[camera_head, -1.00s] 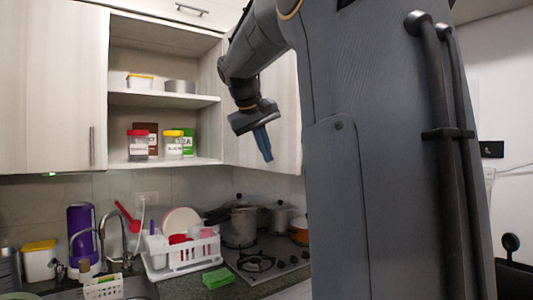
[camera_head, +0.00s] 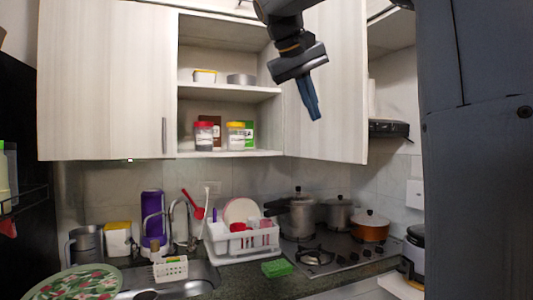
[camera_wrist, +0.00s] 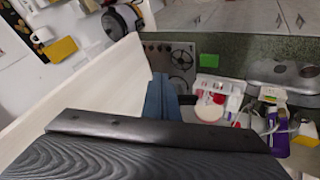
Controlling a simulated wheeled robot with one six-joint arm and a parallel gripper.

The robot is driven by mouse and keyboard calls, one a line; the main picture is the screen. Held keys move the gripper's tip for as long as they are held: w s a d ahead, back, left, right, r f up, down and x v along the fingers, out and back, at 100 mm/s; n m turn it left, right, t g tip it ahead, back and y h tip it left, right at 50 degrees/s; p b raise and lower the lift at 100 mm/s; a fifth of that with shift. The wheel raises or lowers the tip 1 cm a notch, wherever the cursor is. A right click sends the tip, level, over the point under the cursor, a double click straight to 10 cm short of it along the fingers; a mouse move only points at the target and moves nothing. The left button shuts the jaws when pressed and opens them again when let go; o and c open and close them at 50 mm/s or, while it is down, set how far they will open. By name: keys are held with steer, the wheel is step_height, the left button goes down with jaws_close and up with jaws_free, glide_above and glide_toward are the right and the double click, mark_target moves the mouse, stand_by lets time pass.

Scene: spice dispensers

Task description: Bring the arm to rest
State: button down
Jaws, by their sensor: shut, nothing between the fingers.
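My gripper (camera_head: 312,108) hangs from my raised arm at the upper right of the head view, in front of the open right cabinet door. Its blue fingers are together and point down, with nothing between them. In the wrist view the fingers (camera_wrist: 160,98) show beyond the dark gripper body, over the kitchen below. The spice dispensers stand on the lower shelf of the open cabinet: one with a red lid (camera_head: 204,136) and one with a yellow lid (camera_head: 236,136). The gripper is to the right of them and apart from them.
The open right cabinet door (camera_head: 328,90) is close to my arm. Below are a white dish rack (camera_head: 240,243), a green sponge (camera_head: 276,268), a stove (camera_head: 330,258) with pots, a sink and a faucet. A range hood (camera_head: 388,129) is at the right.

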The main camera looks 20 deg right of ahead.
steer(key=w+a+f+n+y, duration=0.1)
steer(key=a+f, duration=0.3)
steer(key=f, duration=0.7)
steer(key=w+a+f+n+y, duration=0.15)
steer(key=a+f, duration=0.25)
steer(key=f, duration=0.7)
steer(key=a+f+n+y, duration=0.15)
steer(key=a+f, duration=0.25)
steer(key=f, duration=0.6)
steer(key=s+a+f+g+y, duration=0.1)
steer(key=s+a+f, duration=0.3)
steer(key=s+f, duration=0.4)
steer(key=s+a+f+g+y, duration=0.1)
steer(key=s+a+f, duration=0.3)
steer(key=s+f, duration=0.4)
step_height(320, 180, down, 7)
steer(key=shift+s+a+f+y, duration=0.1)
steer(key=shift+s+a+y, duration=0.1)
steer(key=shift+a+y, duration=0.15)
